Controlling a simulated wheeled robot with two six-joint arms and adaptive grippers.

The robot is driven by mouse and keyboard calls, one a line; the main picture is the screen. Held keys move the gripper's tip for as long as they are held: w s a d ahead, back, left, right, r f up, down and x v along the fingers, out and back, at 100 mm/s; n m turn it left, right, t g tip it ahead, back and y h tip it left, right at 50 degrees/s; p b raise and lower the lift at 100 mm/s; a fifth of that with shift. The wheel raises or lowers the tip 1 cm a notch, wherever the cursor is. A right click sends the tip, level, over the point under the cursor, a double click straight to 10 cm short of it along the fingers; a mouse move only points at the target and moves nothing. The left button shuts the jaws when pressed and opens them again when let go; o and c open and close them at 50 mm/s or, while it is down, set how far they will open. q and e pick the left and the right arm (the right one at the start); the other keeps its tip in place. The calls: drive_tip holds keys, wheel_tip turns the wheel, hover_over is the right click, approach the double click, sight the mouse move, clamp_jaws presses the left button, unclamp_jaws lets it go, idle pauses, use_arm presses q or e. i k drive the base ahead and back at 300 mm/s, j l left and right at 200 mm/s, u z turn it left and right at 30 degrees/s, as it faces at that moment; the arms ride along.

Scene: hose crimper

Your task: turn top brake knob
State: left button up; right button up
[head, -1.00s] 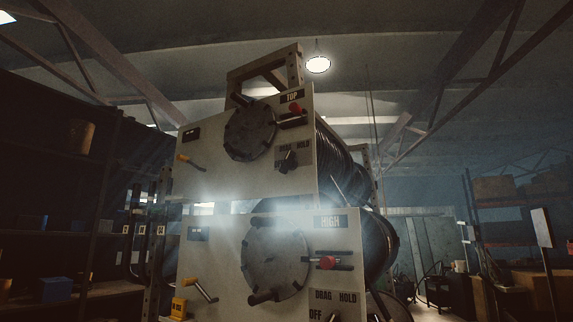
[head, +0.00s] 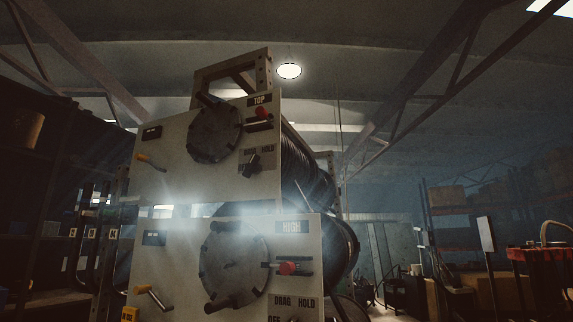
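Neither of my grippers shows in the head view.
The lower panel (head: 170,262), labelled HIGH, has its own disc (head: 234,264), red-tipped lever (head: 287,268) and yellow-handled lever (head: 143,290). Black hose reels (head: 306,170) stand behind the panels. Dark shelving (head: 45,190) is at left; shelves with boxes (head: 447,196) are at right.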

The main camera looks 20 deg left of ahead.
sight(253, 167)
drive_tip(key=j+z, duration=0.2)
drive_tip(key=j, duration=0.35)
drive_tip(key=j+z, duration=0.15)
drive_tip(key=j, duration=0.35)
drive_tip(key=k+j+z, duration=0.2)
drive_tip(key=j, duration=0.3)
drive_tip(key=j+z, duration=0.15)
drive_tip(key=j, duration=0.4)
drive_tip(key=k+j+z, duration=0.2)
drive_tip(key=j, duration=0.3)
drive_tip(key=i, duration=0.1)
